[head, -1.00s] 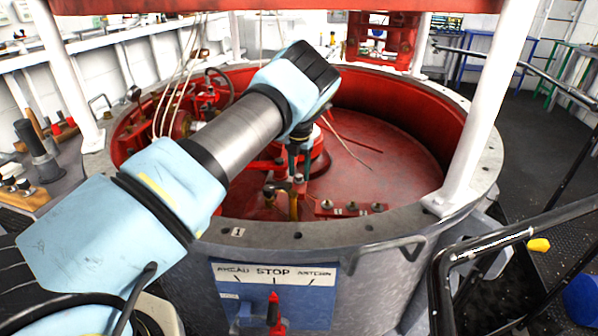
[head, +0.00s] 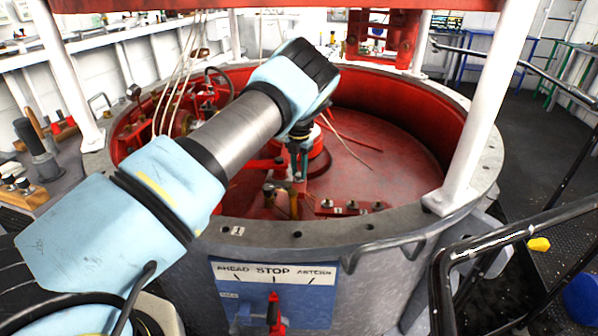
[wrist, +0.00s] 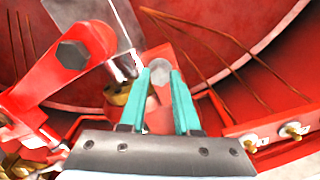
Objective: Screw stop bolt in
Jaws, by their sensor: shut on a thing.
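My gripper (wrist: 160,82) has two teal fingers closed on a grey round-headed piece, apparently the stop bolt (wrist: 158,70), at their tips. In the head view my gripper (head: 298,158) hangs inside the red-lined drum, over the red parts near its front wall. The bolt is too small there to make out clearly. In the wrist view a red block (wrist: 178,62) lies behind the fingertips. Whether the bolt touches it or sits in a hole, I cannot tell; its shank is hidden.
A red bar with several bolts (head: 350,208) lies right of my gripper. A red lever (wrist: 60,72) with a dark hex bolt is close on the left in the wrist view. The drum's grey rim (head: 297,235) surrounds the work. The red floor at right is mostly clear.

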